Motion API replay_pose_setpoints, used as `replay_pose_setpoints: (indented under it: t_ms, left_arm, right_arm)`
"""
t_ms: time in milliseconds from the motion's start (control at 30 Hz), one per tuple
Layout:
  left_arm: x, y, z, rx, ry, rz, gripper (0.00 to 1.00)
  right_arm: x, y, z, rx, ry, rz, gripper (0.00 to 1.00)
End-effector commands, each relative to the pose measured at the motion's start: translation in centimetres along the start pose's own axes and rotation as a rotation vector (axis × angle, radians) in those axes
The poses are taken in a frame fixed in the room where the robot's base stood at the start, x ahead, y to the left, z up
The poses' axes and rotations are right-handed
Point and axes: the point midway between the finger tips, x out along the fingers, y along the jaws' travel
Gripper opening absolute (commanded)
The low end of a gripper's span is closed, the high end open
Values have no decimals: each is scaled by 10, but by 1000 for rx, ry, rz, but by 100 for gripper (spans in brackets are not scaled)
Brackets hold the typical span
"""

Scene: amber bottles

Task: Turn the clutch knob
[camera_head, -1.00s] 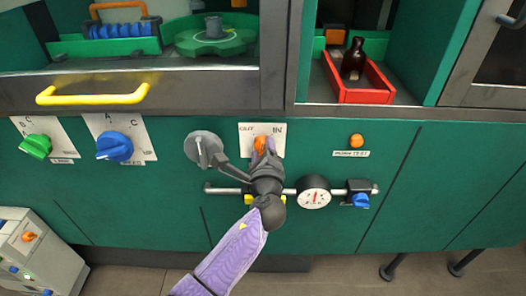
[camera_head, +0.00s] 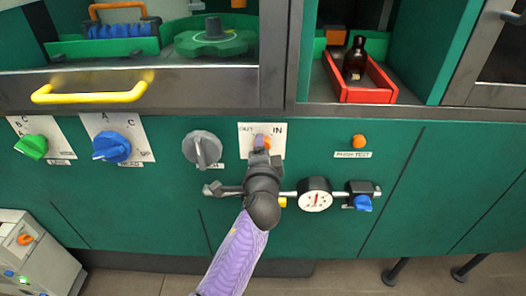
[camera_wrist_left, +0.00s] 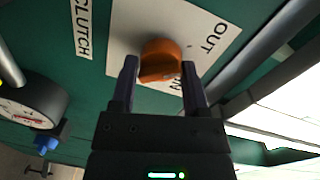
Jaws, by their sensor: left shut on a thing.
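The clutch knob (camera_wrist_left: 160,58) is orange and sits on a white plate (camera_wrist_left: 200,22) marked OUT and IN, beside a CLUTCH label (camera_wrist_left: 82,28). In the head view the orange knob (camera_head: 266,143) shows only in part behind my left gripper (camera_head: 262,148). In the left wrist view my left gripper (camera_wrist_left: 159,68) has one finger on each side of the knob and is shut on it. The knob's exact pointing is hard to tell. My right gripper is not in view.
Left of the clutch are a grey knob (camera_head: 202,149), a blue knob (camera_head: 112,147) and a green knob (camera_head: 31,146). A rail with a round gauge (camera_head: 315,195) and a blue valve (camera_head: 362,202) runs below. An orange button (camera_head: 358,141) is to the right.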

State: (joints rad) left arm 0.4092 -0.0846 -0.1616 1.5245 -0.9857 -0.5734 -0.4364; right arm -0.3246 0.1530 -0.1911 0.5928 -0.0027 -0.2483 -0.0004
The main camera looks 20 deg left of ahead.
Motion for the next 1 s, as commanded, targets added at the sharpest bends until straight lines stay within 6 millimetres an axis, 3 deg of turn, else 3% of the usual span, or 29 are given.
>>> replay_pose_setpoints:
  t_ms: [400, 833, 867, 1000]
  left_arm:
    - [0, -3, 0, -120, 11, -3, 0]
    - [0, -3, 0, -128, 12, -3, 0]
    - [0, -3, 0, -128, 12, -3, 61]
    - [0, -3, 0, -127, 11, -2, 90]
  right_arm:
    - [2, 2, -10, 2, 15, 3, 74]
    - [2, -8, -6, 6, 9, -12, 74]
    - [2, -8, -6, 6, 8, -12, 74]
    - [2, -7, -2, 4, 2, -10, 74]
